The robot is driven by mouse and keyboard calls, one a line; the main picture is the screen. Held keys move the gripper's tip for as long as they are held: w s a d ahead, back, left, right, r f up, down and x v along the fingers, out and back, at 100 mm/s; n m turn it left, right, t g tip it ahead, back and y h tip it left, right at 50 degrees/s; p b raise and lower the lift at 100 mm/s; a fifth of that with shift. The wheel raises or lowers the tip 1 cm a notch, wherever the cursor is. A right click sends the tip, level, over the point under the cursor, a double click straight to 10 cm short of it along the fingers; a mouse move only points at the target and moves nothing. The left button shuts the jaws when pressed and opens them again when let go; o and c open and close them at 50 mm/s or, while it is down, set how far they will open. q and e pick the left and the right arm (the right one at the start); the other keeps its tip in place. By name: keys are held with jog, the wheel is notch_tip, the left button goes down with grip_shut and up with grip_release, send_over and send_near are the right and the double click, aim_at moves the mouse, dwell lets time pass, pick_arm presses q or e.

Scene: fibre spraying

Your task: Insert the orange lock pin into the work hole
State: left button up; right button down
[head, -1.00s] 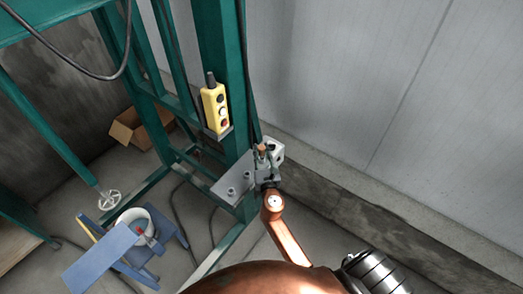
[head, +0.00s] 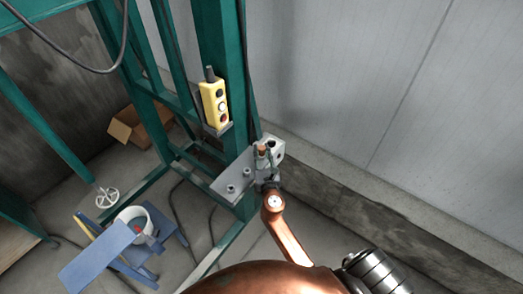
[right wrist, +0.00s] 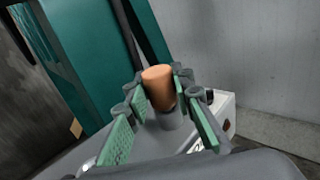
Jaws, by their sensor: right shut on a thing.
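The orange lock pin (head: 262,150) stands between the fingers of my right gripper (head: 264,168), beside the green post. In the right wrist view the pin's orange end (right wrist: 158,86) sticks up between green-padded fingers (right wrist: 155,118), which are shut on it. A grey cylindrical part (right wrist: 170,118) shows below the orange end. A grey plate (head: 222,190) with round fittings is just left of the gripper. A white block (head: 277,152) with a dark hole is just behind and right of the pin. I cannot tell which opening is the work hole. My left gripper is not in view.
A green steel post (head: 220,45) carries a yellow button box (head: 215,104) above the plate. A grey wall (head: 340,80) rises close behind. A blue stand (head: 95,258) with a white bucket (head: 150,218) and a cardboard box (head: 123,130) are on the floor, left.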

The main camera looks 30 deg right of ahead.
jog(key=shift+f, duration=0.25)
jog(key=c, duration=1.6)
grip_release()
jog(key=v, duration=1.2)
jog(key=shift+d, duration=0.15)
